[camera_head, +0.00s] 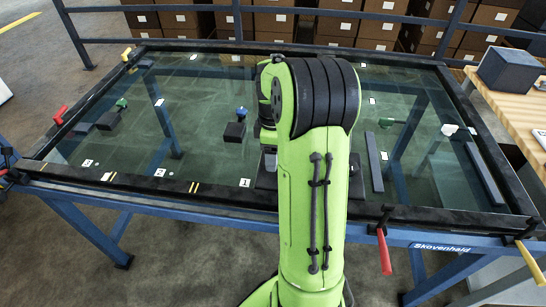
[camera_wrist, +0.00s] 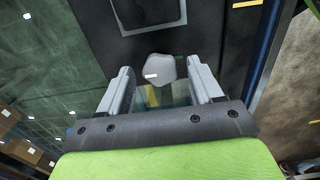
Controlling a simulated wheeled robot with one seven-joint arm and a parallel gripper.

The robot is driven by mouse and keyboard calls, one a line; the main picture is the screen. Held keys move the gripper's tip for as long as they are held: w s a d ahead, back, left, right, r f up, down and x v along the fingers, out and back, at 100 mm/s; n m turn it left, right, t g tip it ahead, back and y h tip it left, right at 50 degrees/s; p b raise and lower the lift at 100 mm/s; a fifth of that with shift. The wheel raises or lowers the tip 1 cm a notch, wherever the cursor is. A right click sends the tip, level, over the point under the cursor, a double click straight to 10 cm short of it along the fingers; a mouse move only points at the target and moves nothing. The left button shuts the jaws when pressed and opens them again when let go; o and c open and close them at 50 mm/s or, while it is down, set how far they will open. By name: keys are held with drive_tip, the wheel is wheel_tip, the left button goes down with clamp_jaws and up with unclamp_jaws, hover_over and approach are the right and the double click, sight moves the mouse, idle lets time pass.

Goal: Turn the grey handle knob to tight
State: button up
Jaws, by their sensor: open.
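In the wrist view, a grey rounded knob (camera_wrist: 160,71) with a small white mark shows between and just ahead of my fingertips. My gripper (camera_wrist: 160,76) is open, with one finger on each side of the knob and a visible gap to it on both sides. I cannot tell how deep the knob sits between the fingers. The knob lies over a dark surface, close to a dark square plate (camera_wrist: 151,12). In the head view, my green arm stands in front and hides the gripper and this knob.
A glass-topped table with a dark rim (camera_head: 130,194) fills the head view. It bears a blue knob (camera_head: 241,113), a green knob (camera_head: 122,102) and a white knob (camera_head: 449,129). Red (camera_head: 384,250) and yellow (camera_head: 530,262) clamp handles hang at the front. A wooden bench (camera_head: 520,115) stands right.

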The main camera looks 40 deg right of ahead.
drive_tip(key=shift+c, duration=0.4)
drive_tip(key=c, duration=1)
